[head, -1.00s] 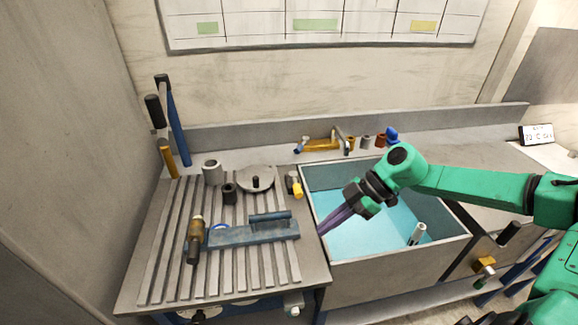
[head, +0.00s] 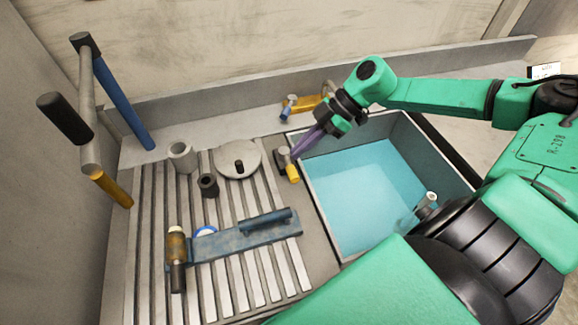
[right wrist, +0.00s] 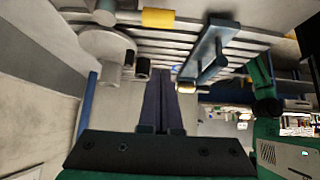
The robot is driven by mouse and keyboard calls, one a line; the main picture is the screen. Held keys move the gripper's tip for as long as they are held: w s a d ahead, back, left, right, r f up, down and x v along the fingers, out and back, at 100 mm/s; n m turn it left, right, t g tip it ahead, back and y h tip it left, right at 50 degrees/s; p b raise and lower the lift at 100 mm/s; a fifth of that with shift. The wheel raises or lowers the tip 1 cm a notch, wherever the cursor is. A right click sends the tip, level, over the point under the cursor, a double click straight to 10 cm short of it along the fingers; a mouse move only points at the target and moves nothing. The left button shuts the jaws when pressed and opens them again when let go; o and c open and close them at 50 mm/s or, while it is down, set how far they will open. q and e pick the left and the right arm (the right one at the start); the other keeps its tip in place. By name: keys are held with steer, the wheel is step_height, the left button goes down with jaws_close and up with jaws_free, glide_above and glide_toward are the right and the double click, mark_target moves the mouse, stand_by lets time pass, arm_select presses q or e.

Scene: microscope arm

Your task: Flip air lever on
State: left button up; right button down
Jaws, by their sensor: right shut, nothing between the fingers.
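A small lever with a yellow end (head: 292,173) stands on a dark base by the sink's left edge; I take it for the air lever, though no label is readable. A yellow cylinder, probably its end, shows in the right wrist view (right wrist: 158,18). My right gripper (head: 295,156) is shut and empty, its purple fingers pointing down-left. In the head view the fingertips overlap the area just above and beside the yellow end; I cannot tell whether they touch. In the right wrist view the fingers (right wrist: 168,80) lie together. My left gripper is not in view.
The water-filled sink (head: 312,205) lies right of the lever. A round plate (head: 225,160), cups and a blue tool (head: 215,243) rest on the slatted board. A yellow-and-blue fixture (head: 303,105) is behind. Tall handles (head: 125,100) stand at left.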

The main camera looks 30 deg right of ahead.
steer(key=b, duration=0.4)
glide_above(289, 173)
step_height(289, 173, down, 5)
steer(key=shift+w+a+r, duration=0.1)
steer(key=shift+a, duration=0.05)
steer(key=b+x, duration=0.2)
steer(key=x, duration=0.3)
steer(key=shift+a+r, duration=0.1)
steer(key=shift+a, duration=0.2)
steer(key=shift+d+r+p, duration=0.25)
steer(key=shift+d+p, duration=0.25)
steer(key=shift+p, duration=0.15)
steer(key=shift+d+r+p, duration=0.25)
steer(key=shift+d+p, duration=0.25)
steer(key=shift+p, duration=0.1)
steer(key=shift+s+d+f+p, duration=0.15)
steer(key=shift+s+d+p, duration=0.05)
steer(key=shift+d, duration=0.3)
steer(key=shift+s+d+f+p, duration=0.15)
steer(key=shift+s+d+f, duration=0.1)
steer(key=shift+d, duration=0.25)
steer(key=shift+s+d, duration=0.15)
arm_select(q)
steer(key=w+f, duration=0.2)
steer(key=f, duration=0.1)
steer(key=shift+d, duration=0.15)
arm_select(e)
steer(key=shift+f, duration=0.1)
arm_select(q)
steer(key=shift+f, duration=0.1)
